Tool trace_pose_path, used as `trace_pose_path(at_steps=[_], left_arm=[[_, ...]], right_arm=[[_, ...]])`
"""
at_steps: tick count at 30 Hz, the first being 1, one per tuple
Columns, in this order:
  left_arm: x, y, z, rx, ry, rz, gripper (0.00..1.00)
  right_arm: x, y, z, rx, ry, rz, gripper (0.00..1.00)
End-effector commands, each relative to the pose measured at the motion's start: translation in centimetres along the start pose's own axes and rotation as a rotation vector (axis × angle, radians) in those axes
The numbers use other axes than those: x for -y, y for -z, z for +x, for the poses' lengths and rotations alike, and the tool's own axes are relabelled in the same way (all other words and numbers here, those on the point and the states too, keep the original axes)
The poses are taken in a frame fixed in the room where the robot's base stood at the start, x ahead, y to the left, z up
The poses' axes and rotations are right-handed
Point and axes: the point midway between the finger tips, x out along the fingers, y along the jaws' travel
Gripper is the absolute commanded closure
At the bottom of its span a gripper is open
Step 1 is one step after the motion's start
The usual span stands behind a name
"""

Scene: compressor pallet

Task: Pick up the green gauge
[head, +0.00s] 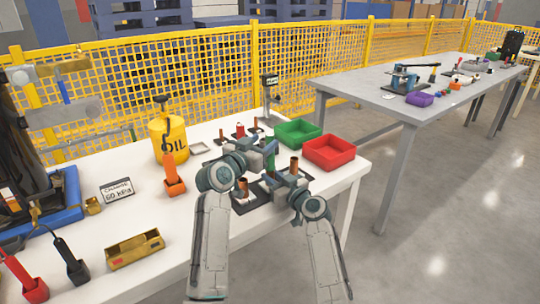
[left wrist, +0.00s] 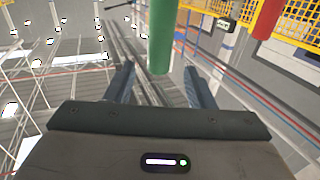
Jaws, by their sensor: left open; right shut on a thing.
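The green gauge is a round green rod (left wrist: 161,36); in the left wrist view its end sits between the spread fingers, with gaps beside it. In the head view only part of the green gauge (head: 270,162) shows between my grippers. My left gripper (head: 264,148) is open around or just beside it, not closed on it. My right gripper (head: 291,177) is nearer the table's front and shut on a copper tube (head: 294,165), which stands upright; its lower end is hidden. The left gripper's fingers also show in its wrist view (left wrist: 160,86).
A green bin (head: 297,133) and a red bin (head: 329,152) stand right of my grippers. A red rod (left wrist: 267,18) and several copper tubes stand nearby.

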Motion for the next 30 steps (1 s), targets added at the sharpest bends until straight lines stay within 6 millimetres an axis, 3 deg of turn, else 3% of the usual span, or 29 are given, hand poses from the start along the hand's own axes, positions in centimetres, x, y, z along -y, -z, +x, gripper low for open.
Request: trace_pose_path(at_steps=[7, 17, 24, 25, 30], left_arm=[[-0.2, 0.1, 3.6, 0.0, -0.002, 0.0, 0.51], [-0.2, 0.1, 4.3, 0.0, -0.001, 0.0, 0.51], [-0.1, 0.1, 4.2, 0.001, -0.001, 0.0, 0.96], [-0.1, 0.1, 4.2, 0.001, -0.001, 0.0, 1.0], [-0.1, 0.1, 4.2, 0.0, -0.001, 0.0, 1.0]], right_arm=[[0.0, 0.0, 0.0, 0.0, 0.0, 0.0, 1.0], [0.0, 0.0, 0.0, 0.0, 0.0, 0.0, 1.0], [0.0, 0.0, 0.0, 0.0, 0.0, 0.0, 1.0], [0.0, 0.0, 0.0, 0.0, 0.0, 0.0, 1.0], [0.0, 0.0, 0.0, 0.0, 0.0, 0.0, 1.0]])
